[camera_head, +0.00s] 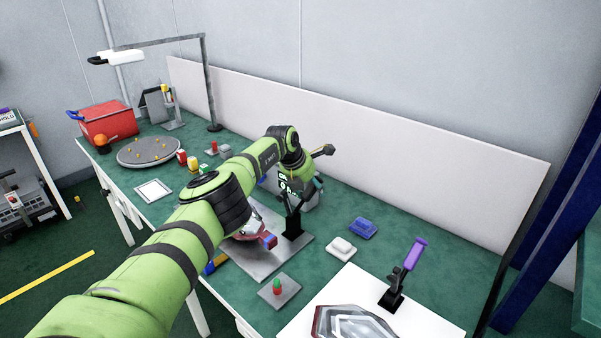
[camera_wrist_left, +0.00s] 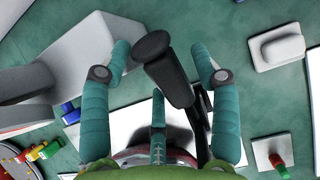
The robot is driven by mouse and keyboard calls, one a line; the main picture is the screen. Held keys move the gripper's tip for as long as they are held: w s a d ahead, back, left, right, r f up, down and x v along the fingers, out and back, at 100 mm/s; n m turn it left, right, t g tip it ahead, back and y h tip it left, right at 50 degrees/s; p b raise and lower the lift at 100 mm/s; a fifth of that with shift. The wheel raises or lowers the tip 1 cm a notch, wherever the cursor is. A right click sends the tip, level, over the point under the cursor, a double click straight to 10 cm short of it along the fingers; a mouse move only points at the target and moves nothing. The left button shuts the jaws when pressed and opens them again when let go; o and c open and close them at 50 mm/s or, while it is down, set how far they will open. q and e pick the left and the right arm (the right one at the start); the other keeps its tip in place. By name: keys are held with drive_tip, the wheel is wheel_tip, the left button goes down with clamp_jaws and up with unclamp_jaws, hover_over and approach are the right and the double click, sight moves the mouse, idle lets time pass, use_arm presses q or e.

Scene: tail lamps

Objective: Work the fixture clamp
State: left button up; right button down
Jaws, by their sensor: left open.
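A black clamp (camera_head: 293,226) stands on a grey plate (camera_head: 262,262) at the middle of the bench. Its dark lever with a round knob (camera_wrist_left: 151,46) rises between my left gripper's teal fingers in the left wrist view. My left gripper (camera_head: 296,192) is open around the lever, with gaps visible on both sides (camera_wrist_left: 162,75). My own green arm partly hides the gripper and plate in the head view. A second clamp with a purple handle (camera_head: 415,253) stands upright on a white board at the lower right. My right gripper is out of view.
A tail lamp (camera_head: 350,322) lies on the white board (camera_head: 425,322). A red-and-green button on a grey base (camera_head: 279,289), a white block (camera_head: 341,248) and a blue tray (camera_head: 363,228) are near the plate. A white back panel (camera_head: 400,155) bounds the bench.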

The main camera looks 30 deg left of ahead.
use_arm(q)
drive_tip(key=v, duration=1.1)
drive_tip(key=shift+s, duration=0.25)
idle(0.3)
